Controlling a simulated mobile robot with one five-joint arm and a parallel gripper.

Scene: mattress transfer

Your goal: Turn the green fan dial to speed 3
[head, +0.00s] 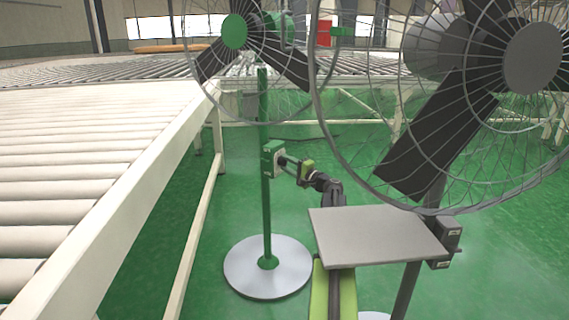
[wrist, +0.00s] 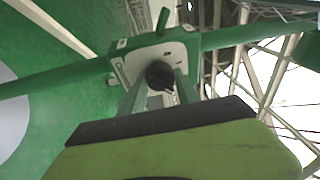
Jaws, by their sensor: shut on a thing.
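The green fan (head: 235,32) has a green post on a round silver base. Its control box (head: 270,158) sits partway up the post, and the box's pale face (wrist: 183,52) shows in the wrist view. The black dial (wrist: 159,75) is on that face, with its narrow end toward the lower right. Its speed marks are too small to read. My gripper (head: 284,161) reaches the box from the right. In the wrist view my gripper (wrist: 160,88) has one finger on each side of the dial and is shut on it. The dial is hidden in the head view.
A grey fan (head: 533,58) with a wire cage stands close on the right, with its own control box (head: 447,240) on its post. A roller conveyor (head: 150,190) runs along the left. Green floor is open between the conveyor and the green fan's base (head: 240,272).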

